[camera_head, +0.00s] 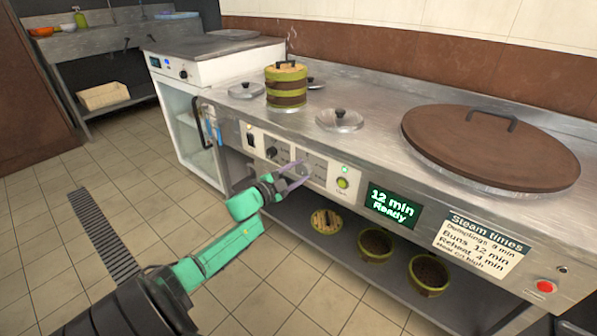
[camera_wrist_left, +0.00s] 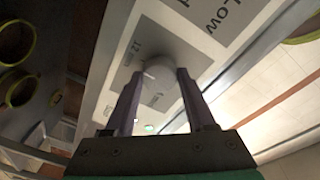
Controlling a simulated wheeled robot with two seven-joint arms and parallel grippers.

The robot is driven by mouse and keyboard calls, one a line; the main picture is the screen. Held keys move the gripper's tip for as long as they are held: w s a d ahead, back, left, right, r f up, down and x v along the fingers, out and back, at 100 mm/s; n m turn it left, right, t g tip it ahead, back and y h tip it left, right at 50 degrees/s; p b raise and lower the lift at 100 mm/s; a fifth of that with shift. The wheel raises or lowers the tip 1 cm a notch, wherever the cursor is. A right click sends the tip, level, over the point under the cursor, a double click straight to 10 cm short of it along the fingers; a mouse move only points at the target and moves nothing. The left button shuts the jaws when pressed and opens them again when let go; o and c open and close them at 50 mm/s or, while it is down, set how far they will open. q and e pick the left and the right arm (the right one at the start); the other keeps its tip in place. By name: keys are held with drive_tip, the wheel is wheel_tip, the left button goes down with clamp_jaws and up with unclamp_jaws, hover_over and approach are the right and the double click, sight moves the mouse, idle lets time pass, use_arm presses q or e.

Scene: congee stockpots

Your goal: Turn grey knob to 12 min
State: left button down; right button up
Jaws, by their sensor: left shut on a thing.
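The grey knob (camera_wrist_left: 159,73) sits on a grey square of the white control panel (camera_wrist_left: 112,68), with a "12" printed beside it in the left wrist view. My left gripper (camera_head: 292,174) reaches the panel from the front, and its two purple fingers are shut on the knob, one on each side. In the head view the fingers partly cover the knob. The green display (camera_head: 391,205) right of the panel reads "12 min Ready". My right gripper is not in view.
A dark knob (camera_head: 271,153) and a lit green button (camera_head: 342,183) flank the grey knob. A "Steam times" sign (camera_head: 480,245) lists buns at 12 min. A stacked steamer (camera_head: 286,85), small lids and a large brown lid (camera_head: 490,147) rest on the counter. Baskets (camera_head: 375,245) stand on the shelf below.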

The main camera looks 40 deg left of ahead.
use_arm(q)
drive_tip(key=shift+m, duration=0.3)
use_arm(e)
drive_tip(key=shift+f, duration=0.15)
use_arm(q)
drive_tip(key=shift+c, duration=1.2)
unclamp_jaws()
drive_tip(key=shift+s, duration=0.2)
drive_tip(key=s+a+p, duration=0.1)
drive_tip(key=s+p, duration=0.2)
drive_tip(key=s, duration=1.1)
drive_tip(key=shift+a+p, duration=0.2)
drive_tip(key=shift+p, duration=0.2)
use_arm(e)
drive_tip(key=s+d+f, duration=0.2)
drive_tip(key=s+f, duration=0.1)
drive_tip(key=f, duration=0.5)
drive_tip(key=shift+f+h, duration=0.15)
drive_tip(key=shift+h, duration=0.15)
